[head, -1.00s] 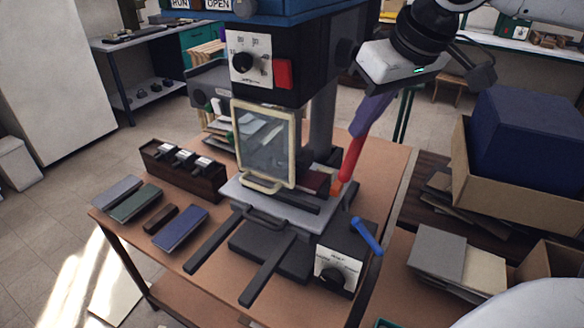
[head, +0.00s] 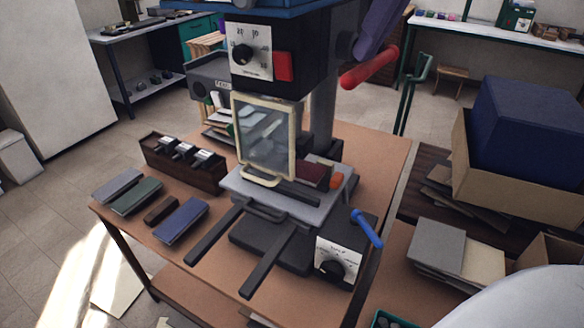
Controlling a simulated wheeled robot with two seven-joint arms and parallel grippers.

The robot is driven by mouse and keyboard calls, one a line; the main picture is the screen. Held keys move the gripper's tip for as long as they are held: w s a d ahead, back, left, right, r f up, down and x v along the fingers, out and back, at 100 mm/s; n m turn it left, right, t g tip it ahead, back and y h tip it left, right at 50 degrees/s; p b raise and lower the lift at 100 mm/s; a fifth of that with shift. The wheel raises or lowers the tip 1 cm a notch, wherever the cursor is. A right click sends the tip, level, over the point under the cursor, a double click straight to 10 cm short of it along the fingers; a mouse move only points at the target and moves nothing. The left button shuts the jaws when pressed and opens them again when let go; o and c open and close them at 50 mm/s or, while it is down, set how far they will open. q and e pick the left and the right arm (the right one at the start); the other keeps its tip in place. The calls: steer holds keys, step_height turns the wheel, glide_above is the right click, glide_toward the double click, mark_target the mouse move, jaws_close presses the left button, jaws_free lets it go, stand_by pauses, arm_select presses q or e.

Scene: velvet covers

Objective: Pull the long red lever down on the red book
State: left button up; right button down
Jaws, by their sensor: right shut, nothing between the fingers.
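The press stands on the wooden table. Its long lever has a purple shaft (head: 383,30) and a red grip (head: 370,69). The grip is raised at the right side of the press head, tilted with its near end lower. A dark red book (head: 312,174) lies on the grey press bed (head: 262,203), partly hidden by the framed clear guard (head: 263,140). Neither gripper shows in the head view, and nothing visible touches the lever.
A blue handle (head: 367,228) sticks out by the lower dial. Small coloured books (head: 180,220) and a stamp rack (head: 182,165) are at the left. A box with a blue block (head: 530,130) stands at the right. Open space lies right of the press.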

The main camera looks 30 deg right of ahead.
step_height(320, 180, up, 12)
steer(key=shift+s+a+f, duration=0.15)
steer(key=shift+s+a, duration=0.1)
steer(key=shift+a, duration=0.2)
stand_by(0.4)
stand_by(0.5)
